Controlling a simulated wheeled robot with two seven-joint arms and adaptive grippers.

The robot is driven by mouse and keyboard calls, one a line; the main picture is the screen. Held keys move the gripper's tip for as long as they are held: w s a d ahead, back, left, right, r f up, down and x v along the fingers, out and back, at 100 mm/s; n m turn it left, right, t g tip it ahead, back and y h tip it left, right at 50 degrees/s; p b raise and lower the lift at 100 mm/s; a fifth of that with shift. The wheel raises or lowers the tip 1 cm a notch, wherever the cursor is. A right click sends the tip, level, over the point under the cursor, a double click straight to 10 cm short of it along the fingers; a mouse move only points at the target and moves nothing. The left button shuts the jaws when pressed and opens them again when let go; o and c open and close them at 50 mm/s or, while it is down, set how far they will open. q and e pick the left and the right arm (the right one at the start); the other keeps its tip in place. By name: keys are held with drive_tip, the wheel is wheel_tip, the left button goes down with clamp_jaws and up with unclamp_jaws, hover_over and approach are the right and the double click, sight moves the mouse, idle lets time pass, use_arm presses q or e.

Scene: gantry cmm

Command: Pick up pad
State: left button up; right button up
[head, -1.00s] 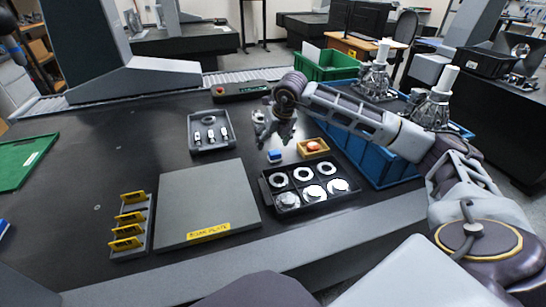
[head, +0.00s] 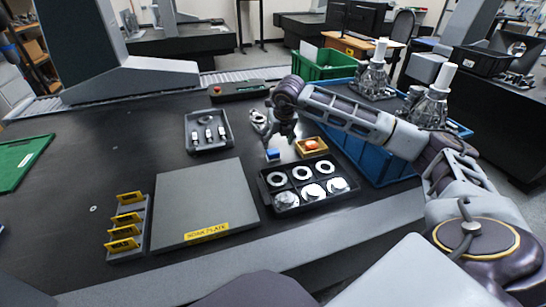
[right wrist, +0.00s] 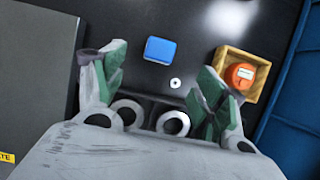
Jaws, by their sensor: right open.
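A small blue block (head: 272,155), which looks like the pad, lies on the dark table just behind the six-hole black tray (head: 265,192). My right gripper (head: 275,134) is above and just behind it in the head view. In the right wrist view the blue block (right wrist: 161,50) lies ahead of and between the open, green-lined fingers of my right gripper (right wrist: 160,82). The fingers are empty and do not touch it. My left gripper is not in view.
A wooden box (head: 311,148) with an orange item stands right of the block. A small white ring (right wrist: 175,83) lies near it. A grey tray (head: 208,131) with fittings, a soak plate (head: 205,200) and a blue bin (head: 375,165) surround the spot.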

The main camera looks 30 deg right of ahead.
sight(273, 151)
drive_tip(key=x, duration=0.3)
drive_tip(key=shift+w+f+b, duration=0.1)
drive_tip(key=shift+f+b, duration=0.2)
drive_tip(key=shift+w+f, duration=0.25)
drive_tip(key=shift+f, duration=0.35)
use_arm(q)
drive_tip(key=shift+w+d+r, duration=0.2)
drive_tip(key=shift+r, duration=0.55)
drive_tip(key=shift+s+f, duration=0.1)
use_arm(e)
drive_tip(key=shift+w+d+f, duration=0.1)
drive_tip(key=shift+w+f, duration=0.15)
drive_tip(key=shift+f, duration=0.15)
drive_tip(key=x, duration=0.1)
drive_tip(key=b+x, duration=0.1)
drive_tip(key=x, duration=0.1)
drive_tip(key=shift+w+d+f, duration=0.1)
drive_tip(key=shift+w+f, duration=0.1)
drive_tip(key=shift+w, duration=0.15)
drive_tip(key=shift+w+f, duration=0.1)
drive_tip(key=shift+f, duration=0.2)
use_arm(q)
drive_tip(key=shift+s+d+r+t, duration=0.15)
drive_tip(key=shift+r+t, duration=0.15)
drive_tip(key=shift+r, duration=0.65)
